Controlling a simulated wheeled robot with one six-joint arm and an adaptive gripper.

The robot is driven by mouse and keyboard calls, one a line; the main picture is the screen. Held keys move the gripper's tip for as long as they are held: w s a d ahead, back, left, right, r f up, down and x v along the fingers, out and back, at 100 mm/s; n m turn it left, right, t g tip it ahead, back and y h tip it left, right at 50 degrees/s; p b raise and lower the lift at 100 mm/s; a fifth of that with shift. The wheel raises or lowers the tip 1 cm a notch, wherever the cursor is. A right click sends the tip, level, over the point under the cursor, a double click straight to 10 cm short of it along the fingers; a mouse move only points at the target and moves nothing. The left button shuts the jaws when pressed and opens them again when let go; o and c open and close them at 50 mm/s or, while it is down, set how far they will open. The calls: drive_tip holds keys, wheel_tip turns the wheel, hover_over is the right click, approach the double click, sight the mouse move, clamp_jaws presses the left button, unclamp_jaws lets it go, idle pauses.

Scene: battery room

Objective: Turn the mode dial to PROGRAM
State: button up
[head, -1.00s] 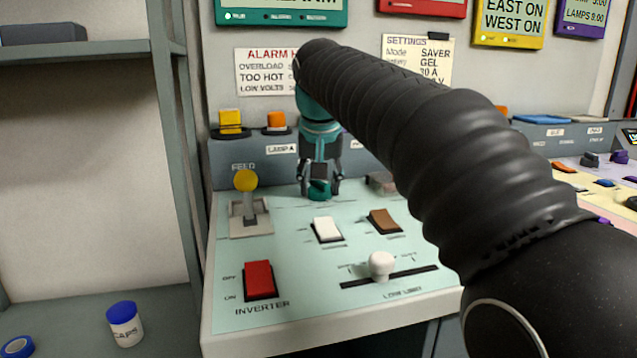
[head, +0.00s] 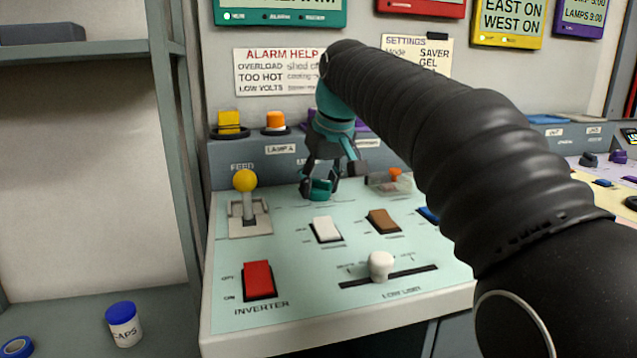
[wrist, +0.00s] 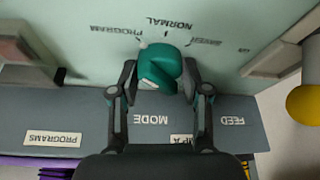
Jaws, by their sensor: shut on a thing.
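The mode dial (head: 319,189) is a teal knob at the back of the pale green panel (head: 290,318). In the wrist view the dial (wrist: 160,70) sits between the two fingers of my gripper (wrist: 160,84), which is shut on it. My gripper (head: 320,184) leans over the dial in the head view. In the wrist view the labels are upside down. The white pointer mark at the dial's edge points toward the PROGRAM label (wrist: 112,30), away from NORMAL (wrist: 170,22). A third label (wrist: 205,42) beyond NORMAL is blurred.
A yellow-knobbed FEED lever (head: 246,195) stands left of the dial. A white rocker (head: 326,229), a brown rocker (head: 383,221), a red INVERTER switch (head: 258,280) and a white slider (head: 381,265) lie in front. A clear-covered orange control (head: 395,176) is to the right.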

drive_tip(key=o, duration=1.1)
drive_tip(key=shift+o, duration=0.2)
drive_tip(key=v, duration=1.2)
drive_tip(key=shift+a, duration=0.1)
